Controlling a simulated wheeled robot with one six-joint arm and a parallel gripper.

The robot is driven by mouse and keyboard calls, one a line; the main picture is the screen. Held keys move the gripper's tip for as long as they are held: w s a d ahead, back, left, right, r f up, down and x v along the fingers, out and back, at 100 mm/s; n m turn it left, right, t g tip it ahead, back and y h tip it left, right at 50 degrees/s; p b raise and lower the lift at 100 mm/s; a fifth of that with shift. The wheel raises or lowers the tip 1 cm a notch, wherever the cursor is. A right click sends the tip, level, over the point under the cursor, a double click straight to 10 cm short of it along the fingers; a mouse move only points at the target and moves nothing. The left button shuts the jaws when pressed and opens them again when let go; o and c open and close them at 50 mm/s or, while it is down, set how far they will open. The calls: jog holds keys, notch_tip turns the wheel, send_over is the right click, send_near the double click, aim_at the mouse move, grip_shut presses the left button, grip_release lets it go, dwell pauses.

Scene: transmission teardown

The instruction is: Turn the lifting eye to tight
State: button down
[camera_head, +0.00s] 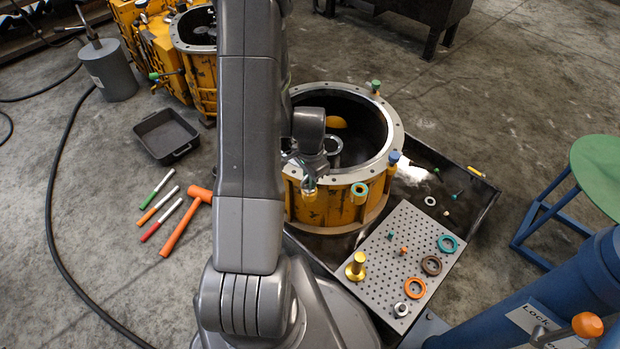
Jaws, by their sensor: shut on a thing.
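The yellow transmission housing (330,208) stands open-topped with a grey flange around its rim. My gripper (308,178) points down at the near left part of this rim. It is shut on a small gold-coloured fitting (309,190), which I take for the lifting eye. The jaws hide its upper part, and I cannot tell whether it sits flush or how tight it is.
A perforated grey plate (390,250) holds several rings and a gold post (356,267). A dark tray (468,212) lies under the housing. An orange hammer (186,222), coloured sticks and a black bin (166,136) are on the floor at left. A green-topped stool (598,165) stands right.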

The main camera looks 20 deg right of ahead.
jog(key=m, duration=0.5)
jog(key=shift+s+m+b, duration=0.1)
jog(key=shift+m+b, duration=0.2)
jog(key=shift+m, duration=2.2)
jog(key=c, duration=1.4)
grip_release()
jog(key=shift+c, duration=0.2)
jog(key=shift+r, duration=0.1)
notch_tip(320, 180, up, 14)
jog(key=p, duration=0.4)
jog(key=shift+f, duration=0.3)
